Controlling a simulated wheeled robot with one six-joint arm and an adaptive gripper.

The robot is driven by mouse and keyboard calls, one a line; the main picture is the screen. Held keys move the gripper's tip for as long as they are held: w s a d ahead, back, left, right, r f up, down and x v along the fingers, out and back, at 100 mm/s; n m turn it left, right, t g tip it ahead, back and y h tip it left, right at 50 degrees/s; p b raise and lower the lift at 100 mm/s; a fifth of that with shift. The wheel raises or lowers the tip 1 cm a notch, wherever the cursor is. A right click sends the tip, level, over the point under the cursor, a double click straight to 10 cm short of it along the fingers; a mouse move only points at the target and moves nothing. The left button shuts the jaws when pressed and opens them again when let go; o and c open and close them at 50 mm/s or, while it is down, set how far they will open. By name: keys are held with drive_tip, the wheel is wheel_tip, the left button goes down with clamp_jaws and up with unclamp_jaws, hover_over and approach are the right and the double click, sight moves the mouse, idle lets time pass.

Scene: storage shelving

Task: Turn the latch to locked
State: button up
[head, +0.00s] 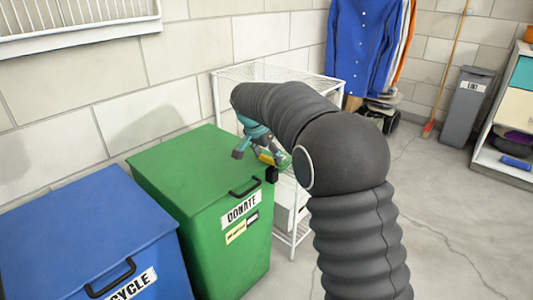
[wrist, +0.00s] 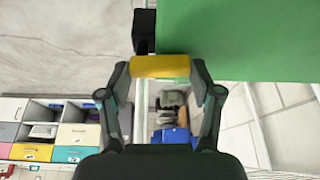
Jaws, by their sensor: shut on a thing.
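The latch shows as a yellow bar (wrist: 160,66) with a black block (wrist: 144,32) at the edge of the green bin's lid (wrist: 240,40). In the head view the black block (head: 271,174) sits at the lid's right front corner, with the yellow part (head: 266,157) just above it. My gripper (head: 262,150) is at that corner, partly hidden by my arm. In the wrist view my gripper (wrist: 160,70) has one finger at each end of the yellow bar and is shut on it. I cannot tell the latch's exact angle or whether it reads locked.
The green DONATE bin (head: 222,247) stands beside a blue recycling bin (head: 84,232). A white wire rack (head: 293,236) is close behind my gripper. Hanging clothes (head: 360,45), a broom (head: 448,75) and a grey bin (head: 467,106) are farther back. The floor at right is clear.

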drive_tip(key=shift+w+m, duration=0.1)
drive_tip(key=shift+m, duration=0.4)
drive_tip(key=o, duration=1.1)
drive_tip(key=shift+o, duration=0.2)
drive_tip(key=v, duration=1.2)
drive_tip(key=shift+w, duration=0.2)
drive_tip(key=shift+a, duration=0.1)
